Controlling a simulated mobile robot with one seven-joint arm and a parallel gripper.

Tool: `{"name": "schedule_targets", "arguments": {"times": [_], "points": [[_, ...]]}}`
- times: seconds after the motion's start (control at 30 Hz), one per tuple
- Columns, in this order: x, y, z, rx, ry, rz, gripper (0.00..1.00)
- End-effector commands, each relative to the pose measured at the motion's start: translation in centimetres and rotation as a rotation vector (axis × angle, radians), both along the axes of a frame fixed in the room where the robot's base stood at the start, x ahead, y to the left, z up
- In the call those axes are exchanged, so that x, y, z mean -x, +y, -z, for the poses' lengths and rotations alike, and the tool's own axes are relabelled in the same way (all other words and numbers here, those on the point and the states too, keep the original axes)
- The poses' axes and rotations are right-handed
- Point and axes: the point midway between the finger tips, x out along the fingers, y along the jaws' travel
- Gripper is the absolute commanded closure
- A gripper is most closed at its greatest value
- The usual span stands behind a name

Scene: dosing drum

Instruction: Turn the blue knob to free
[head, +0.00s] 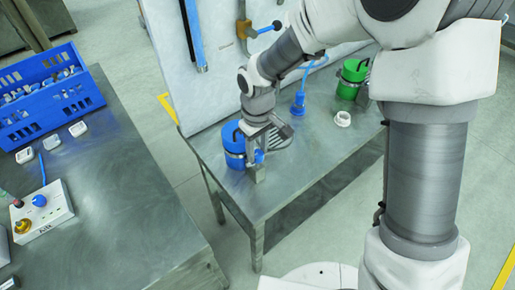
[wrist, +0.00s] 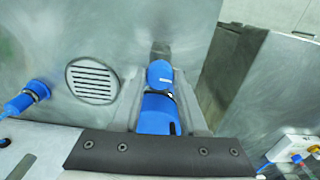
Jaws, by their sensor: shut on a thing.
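A blue knob with a rounded end (wrist: 159,73) and a thicker blue body (wrist: 154,116) shows in the middle of the wrist view. It also shows in the head view (head: 259,156), beside the blue-lidded drum (head: 234,145) at the near left end of the metal table. My gripper (head: 257,147) comes down from above and is shut on the blue knob, with grey fingers on either side of it. The hand's dark front edge hides what lies below the knob in the wrist view. The knob's setting cannot be read.
A green drum (head: 351,78) and a white ring (head: 343,118) stand farther right. A blue crate (head: 50,95) and a control box (head: 43,212) are on the left table.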

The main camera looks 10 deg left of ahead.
Motion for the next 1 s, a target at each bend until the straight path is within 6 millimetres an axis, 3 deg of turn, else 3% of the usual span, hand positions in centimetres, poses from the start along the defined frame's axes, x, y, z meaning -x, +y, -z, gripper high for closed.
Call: {"name": "schedule_targets", "arguments": {"times": [0.3, 0.8, 0.83, 1.0], "points": [[-0.11, 0.03, -0.12, -0.001, -0.003, -0.104, 1.00], [-0.11, 0.06, -0.12, -0.001, -0.003, -0.120, 1.00], [-0.11, 0.06, -0.12, -0.001, -0.003, -0.120, 0.54], [-0.07, 0.04, -0.08, -0.001, -0.002, -0.119, 0.28]]}}
